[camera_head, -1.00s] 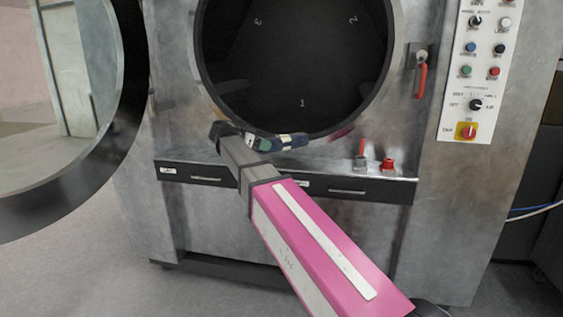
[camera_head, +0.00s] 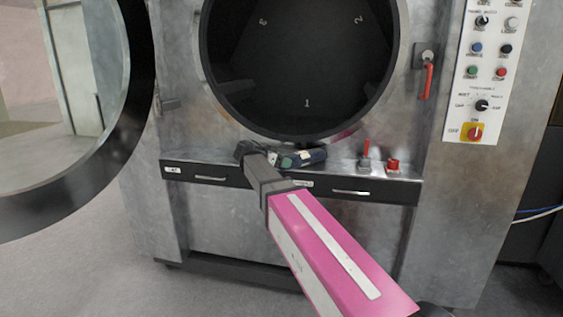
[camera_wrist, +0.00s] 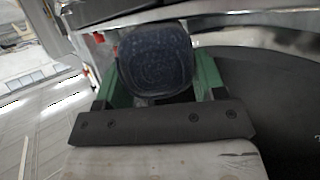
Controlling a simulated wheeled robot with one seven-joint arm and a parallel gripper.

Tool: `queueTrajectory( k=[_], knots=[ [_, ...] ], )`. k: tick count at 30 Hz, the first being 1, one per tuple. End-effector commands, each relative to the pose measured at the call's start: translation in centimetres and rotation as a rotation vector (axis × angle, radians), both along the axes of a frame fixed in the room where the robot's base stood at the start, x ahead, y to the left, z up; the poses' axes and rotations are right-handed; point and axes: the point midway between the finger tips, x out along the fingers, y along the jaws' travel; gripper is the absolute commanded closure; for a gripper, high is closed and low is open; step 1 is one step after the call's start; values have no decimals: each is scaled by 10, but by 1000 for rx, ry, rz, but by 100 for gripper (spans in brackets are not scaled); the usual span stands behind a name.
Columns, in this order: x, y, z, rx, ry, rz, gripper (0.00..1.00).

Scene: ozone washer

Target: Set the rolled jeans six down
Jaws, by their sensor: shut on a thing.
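The rolled jeans (camera_head: 311,155) are a dark blue roll at the end of my arm, in front of the washer's lower front and just below the round opening. In the wrist view the end of the roll (camera_wrist: 155,57) shows as a dark blue rounded shape between two green fingers. My gripper (camera_head: 290,160) is shut on the jeans; it also shows in the wrist view (camera_wrist: 158,82). The head view does not make clear whether the roll touches the ledge below the opening.
The washer's round drum opening (camera_head: 300,75) is dark, with numbered compartments. Its round door (camera_head: 138,120) stands open at the left. A ledge with drawers (camera_head: 351,192) runs below, with red valves (camera_head: 393,165) at its right. A control panel (camera_head: 489,70) is at the far right.

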Motion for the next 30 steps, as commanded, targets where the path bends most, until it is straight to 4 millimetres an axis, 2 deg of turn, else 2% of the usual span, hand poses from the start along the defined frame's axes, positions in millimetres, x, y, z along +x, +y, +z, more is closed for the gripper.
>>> queueTrajectory(
  k=[2,3,5,6,17,22,30],
  knots=[
    [0,0,0,4,2,0,71],
    [0,0,-1,5,3,0,33],
    [0,0,-1,5,3,0,14],
    [0,0,-1,5,3,0,11],
    [-2,5,2,4,1,1,11],
    [-13,25,11,4,1,2,11],
    [-35,70,31,4,1,3,11]
  ],
)
